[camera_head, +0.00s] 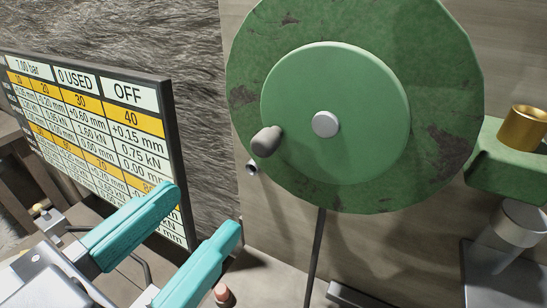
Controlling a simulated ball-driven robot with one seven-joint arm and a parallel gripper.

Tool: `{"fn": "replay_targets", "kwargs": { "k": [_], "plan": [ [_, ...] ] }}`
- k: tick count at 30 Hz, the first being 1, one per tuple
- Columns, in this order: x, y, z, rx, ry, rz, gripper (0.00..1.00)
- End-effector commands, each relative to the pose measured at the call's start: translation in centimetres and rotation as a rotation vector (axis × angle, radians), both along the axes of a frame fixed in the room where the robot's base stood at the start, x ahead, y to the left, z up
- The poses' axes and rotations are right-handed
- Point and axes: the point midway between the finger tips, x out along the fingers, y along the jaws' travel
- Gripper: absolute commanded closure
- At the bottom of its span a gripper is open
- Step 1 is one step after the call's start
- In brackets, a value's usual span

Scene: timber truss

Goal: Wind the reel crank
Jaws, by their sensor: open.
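The green reel (445,85) is a large worn disc that fills the upper middle of the head view. A smaller, lighter green disc (340,85) sits on its face with a grey hub (326,123) at the centre. A grey crank knob (266,141) sticks out near the left rim of the smaller disc. My gripper (205,210) is at the lower left, with two teal fingers apart and nothing visible between them. It is below and left of the knob, and not touching it.
A display board (90,130) with yellow and white rows stands at the left. A green bracket with a brass cylinder (523,128) is at the right, above a grey metal fitting (522,222). A thin dark rod (315,258) runs down below the reel.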

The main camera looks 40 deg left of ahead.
Motion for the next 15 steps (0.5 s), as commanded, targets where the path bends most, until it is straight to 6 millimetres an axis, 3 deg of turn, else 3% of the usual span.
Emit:
{"fn": "replay_targets", "kwargs": {
  "k": [5, 15],
  "plan": [
    [0.9, 0.2, 0.0, 0.0, -0.002, -0.002, 0.49],
    [6.6, 1.5, 0.1, -0.001, -0.002, -0.003, 0.49]
  ]
}}
